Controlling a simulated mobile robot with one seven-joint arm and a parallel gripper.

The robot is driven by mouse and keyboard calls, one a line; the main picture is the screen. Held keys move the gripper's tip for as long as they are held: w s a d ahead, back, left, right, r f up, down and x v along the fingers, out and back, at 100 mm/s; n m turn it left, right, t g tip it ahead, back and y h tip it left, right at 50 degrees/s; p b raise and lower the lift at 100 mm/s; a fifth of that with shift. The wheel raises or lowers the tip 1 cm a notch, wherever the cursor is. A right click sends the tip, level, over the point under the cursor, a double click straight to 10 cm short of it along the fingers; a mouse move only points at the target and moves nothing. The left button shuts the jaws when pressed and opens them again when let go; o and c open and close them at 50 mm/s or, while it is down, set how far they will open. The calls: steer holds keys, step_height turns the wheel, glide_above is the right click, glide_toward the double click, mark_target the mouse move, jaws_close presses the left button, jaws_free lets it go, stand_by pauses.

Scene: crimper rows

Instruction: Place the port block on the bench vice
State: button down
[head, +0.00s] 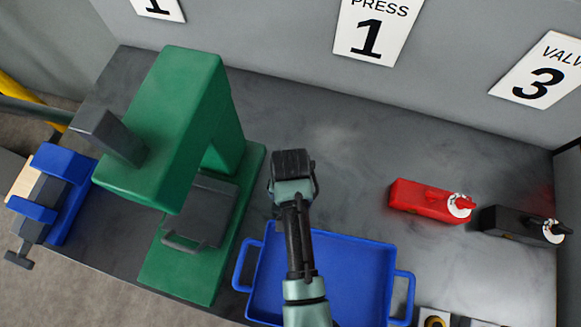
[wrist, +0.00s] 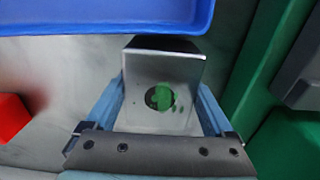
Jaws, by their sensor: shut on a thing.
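In the head view I cannot make out the block apart from the dark gripper end. The blue bench vice (head: 68,163) stands at the far left, beyond the press, with grey jaws and a handle at its front.
The tall green press (head: 185,120) stands between my gripper and the vice. A blue tray (head: 405,287) lies in front, right of the press. A red valve (head: 425,200) and a black valve (head: 510,225) are at the right. The bench behind the tray is clear.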

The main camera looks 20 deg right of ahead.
steer(key=shift+w, duration=0.1)
jaws_free()
steer(key=shift+f, duration=0.1)
